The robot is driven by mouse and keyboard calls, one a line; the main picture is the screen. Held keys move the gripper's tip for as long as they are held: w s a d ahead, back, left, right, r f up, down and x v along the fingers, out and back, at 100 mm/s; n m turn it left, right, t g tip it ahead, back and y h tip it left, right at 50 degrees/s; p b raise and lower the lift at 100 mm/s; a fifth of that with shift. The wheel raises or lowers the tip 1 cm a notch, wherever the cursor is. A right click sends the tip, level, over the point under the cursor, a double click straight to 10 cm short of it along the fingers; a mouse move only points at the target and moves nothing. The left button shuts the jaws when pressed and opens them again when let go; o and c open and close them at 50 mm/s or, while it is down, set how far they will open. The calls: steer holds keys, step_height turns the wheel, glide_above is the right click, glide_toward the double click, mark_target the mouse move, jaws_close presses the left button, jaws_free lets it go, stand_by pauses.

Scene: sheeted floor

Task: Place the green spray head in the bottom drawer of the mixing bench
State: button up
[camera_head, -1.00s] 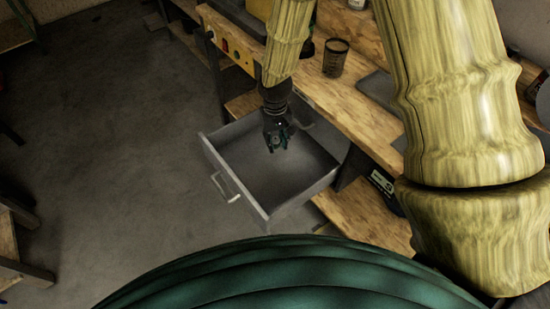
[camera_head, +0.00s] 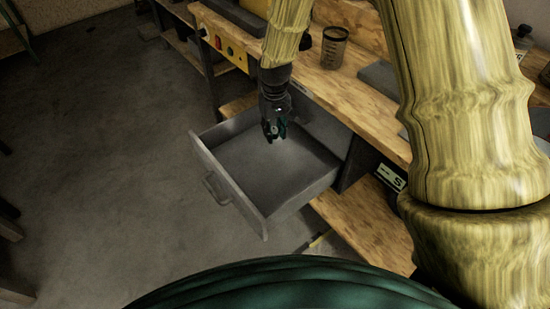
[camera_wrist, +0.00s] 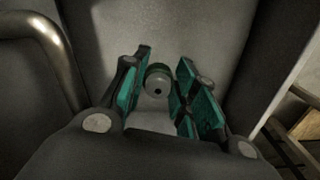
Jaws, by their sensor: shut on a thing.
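The bottom drawer (camera_head: 228,182) of the mixing bench (camera_head: 330,85) is pulled open, and its inside looks empty. My gripper (camera_head: 273,134) hangs pointing down over the back part of the drawer. It is shut on the spray head, which is small and hard to make out in the head view. In the wrist view the spray head (camera_wrist: 158,80) shows a round grey end with a dark hole between the teal-padded fingers of my gripper (camera_wrist: 165,95). The grey drawer floor (camera_wrist: 195,30) lies beyond it. How much height is left below it I cannot tell.
A dark cup (camera_head: 334,47) stands on the wooden bench top. A yellow panel (camera_head: 224,46) sits on the bench's side. A lower wooden shelf (camera_head: 365,217) holds a dark labelled box (camera_head: 390,180) right of the drawer. The floor (camera_head: 110,170) left of the drawer is clear.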

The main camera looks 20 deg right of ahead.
mark_target(274, 163)
step_height(274, 163, down, 13)
steer(key=shift+f, duration=0.1)
stand_by(0.7)
steer(key=shift+f, duration=0.15)
steer(key=o, duration=1)
steer(key=shift+o, duration=0.2)
step_height(274, 163, up, 12)
steer(key=shift+r, duration=0.15)
